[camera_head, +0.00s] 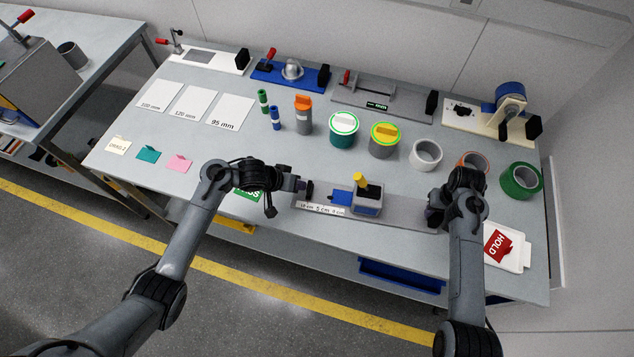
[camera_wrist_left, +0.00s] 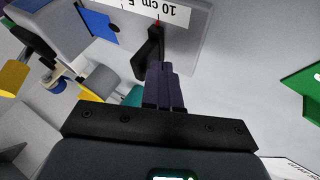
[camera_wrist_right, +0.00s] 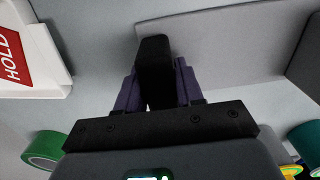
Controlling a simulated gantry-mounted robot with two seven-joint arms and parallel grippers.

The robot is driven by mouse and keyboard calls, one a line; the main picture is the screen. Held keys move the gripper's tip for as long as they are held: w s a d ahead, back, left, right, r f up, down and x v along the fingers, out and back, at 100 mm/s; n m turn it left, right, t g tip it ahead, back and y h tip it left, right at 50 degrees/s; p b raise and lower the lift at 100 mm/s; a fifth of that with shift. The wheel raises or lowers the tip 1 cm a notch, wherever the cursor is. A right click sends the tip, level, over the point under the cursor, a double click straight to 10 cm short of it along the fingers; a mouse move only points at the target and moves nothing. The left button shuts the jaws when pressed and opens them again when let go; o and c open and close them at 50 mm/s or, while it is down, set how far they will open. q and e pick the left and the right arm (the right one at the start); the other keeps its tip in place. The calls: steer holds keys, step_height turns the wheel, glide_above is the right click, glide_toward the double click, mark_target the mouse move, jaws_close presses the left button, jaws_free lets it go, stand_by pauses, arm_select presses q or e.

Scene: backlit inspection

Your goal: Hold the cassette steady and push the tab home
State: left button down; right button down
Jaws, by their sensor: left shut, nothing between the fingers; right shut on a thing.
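The cassette seems to be the long grey base (camera_head: 405,222) at the table's front edge, with a centimetre scale strip (camera_head: 320,209). A grey block (camera_head: 367,206) with a yellow knob (camera_head: 360,181) stands on it, and a blue piece (camera_head: 341,198) sticks out of its left side. A black upright piece (camera_head: 309,190) stands at the base's left end. My left gripper (camera_wrist_left: 163,82) is shut and empty, its tips at or close to that piece; contact is unclear. My right gripper (camera_wrist_right: 157,85) is shut on a black end block (camera_wrist_right: 154,60) at the base's right end.
A white tray (camera_head: 519,258) with a red HOLD card (camera_head: 497,246) lies close to my right gripper. Tape rolls (camera_head: 521,181) and lidded canisters (camera_head: 343,128) stand behind. Several fixtures line the back edge. The table's left front holds flat coloured notes (camera_head: 178,163).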

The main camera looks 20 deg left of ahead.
steer(key=shift+f, duration=0.15)
arm_select(q)
steer(key=d, duration=0.3)
steer(key=w+d, duration=0.1)
steer(key=d, duration=0.6)
steer(key=shift+w+d, duration=0.15)
steer(key=shift+d, duration=0.35)
arm_select(e)
steer(key=shift+a, duration=0.1)
arm_select(q)
steer(key=shift+a, duration=0.65)
steer(key=a, duration=0.3)
steer(key=v, duration=1)
